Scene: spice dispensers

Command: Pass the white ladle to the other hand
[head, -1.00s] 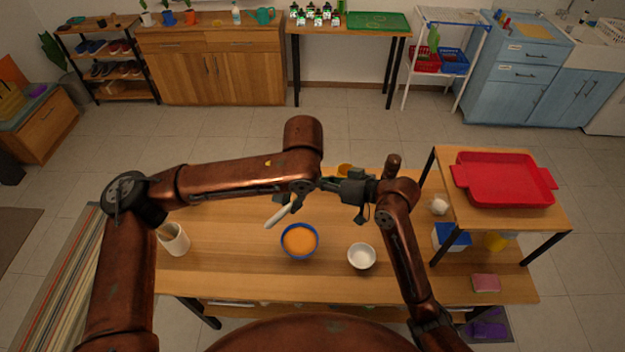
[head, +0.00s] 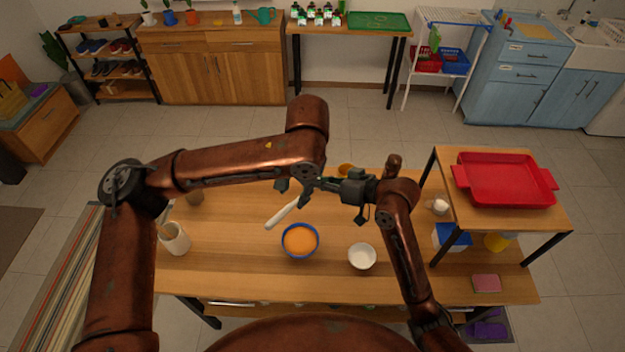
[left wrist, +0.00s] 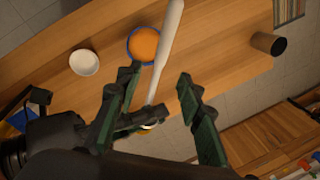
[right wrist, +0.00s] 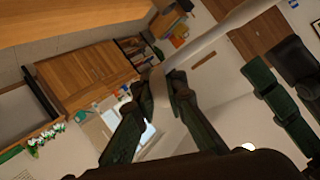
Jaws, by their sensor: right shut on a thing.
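The white ladle (head: 282,213) hangs over the table near the blue bowl, its handle slanting down to the left. My right gripper (head: 326,183) is shut on the ladle, close to one end; in the right wrist view the ladle (right wrist: 215,37) runs from its fingers (right wrist: 160,82) to the upper right. My left gripper (head: 296,188) is open just above the ladle. In the left wrist view its fingers (left wrist: 160,78) are wide apart, with the ladle (left wrist: 168,45) showing between them but not clamped. The ladle's gripped end is partly hidden by the fingers.
On the table (head: 220,265) stand a blue bowl of orange contents (head: 300,240), a white bowl (head: 362,256) and a pale cup (head: 174,238). A raised shelf with a red tray (head: 505,180) stands at right. The table's front left is clear.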

